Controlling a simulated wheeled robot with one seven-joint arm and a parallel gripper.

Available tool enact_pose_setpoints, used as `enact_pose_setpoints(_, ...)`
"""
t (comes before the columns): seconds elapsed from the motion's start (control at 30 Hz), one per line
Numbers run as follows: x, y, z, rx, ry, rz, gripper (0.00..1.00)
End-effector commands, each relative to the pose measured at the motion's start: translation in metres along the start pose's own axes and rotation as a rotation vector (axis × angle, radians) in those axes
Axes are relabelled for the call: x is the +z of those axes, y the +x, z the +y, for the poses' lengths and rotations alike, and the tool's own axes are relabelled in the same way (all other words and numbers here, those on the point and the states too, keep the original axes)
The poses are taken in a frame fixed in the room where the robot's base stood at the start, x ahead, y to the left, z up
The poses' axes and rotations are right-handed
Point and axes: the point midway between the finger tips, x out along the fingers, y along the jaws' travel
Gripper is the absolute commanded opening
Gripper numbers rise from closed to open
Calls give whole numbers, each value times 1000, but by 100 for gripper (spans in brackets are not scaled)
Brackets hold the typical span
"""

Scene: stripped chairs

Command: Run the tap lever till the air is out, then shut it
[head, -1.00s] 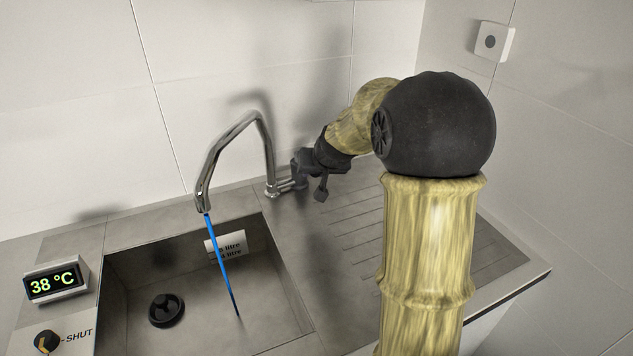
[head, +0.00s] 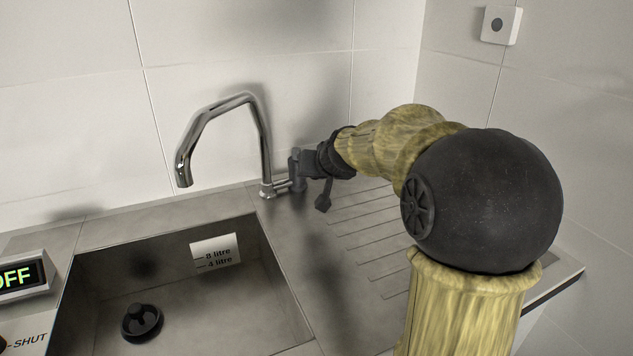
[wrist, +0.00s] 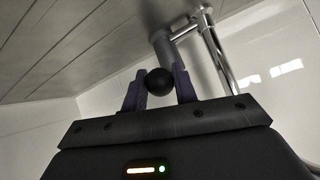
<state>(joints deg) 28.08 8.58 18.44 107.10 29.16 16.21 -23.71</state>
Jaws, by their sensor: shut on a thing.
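The chrome tap (head: 262,140) stands behind the sink, its curved spout over the basin. No water runs from the spout. My gripper (head: 298,170) is at the short side arm at the tap's base, on its right. In the wrist view, my gripper (wrist: 159,88) is shut on the tap lever's dark round knob (wrist: 159,81), which sits between the two fingers. The tap's chrome pipe (wrist: 213,55) rises behind it. The lever's angle is mostly hidden by my gripper. The display (head: 18,279) at left reads OFF in part.
The sink (head: 85,285) holds a black plug-like piece (head: 142,322) on its floor. A label (head: 215,253) on its back wall reads 8 litre and 4 litre. A dial marked SHUT is cut off at left. The ribbed drainboard (head: 365,220) is clear beneath my arm.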

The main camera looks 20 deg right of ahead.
Motion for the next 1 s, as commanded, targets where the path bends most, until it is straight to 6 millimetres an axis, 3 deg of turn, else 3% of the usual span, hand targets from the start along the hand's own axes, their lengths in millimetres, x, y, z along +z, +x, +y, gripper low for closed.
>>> enact_pose_setpoints(0.5, 2, 1, 3, 1, 4, 2, 0)
enact_pose_setpoints(0.53, 2, 1, 3, 1, 4, 2, 32)
enact_pose_setpoints(0.63, 2, 1, 3, 1, 4, 2, 50)
enact_pose_setpoints(1.0, 1, -3, 2, 1, 3, 7, 50)
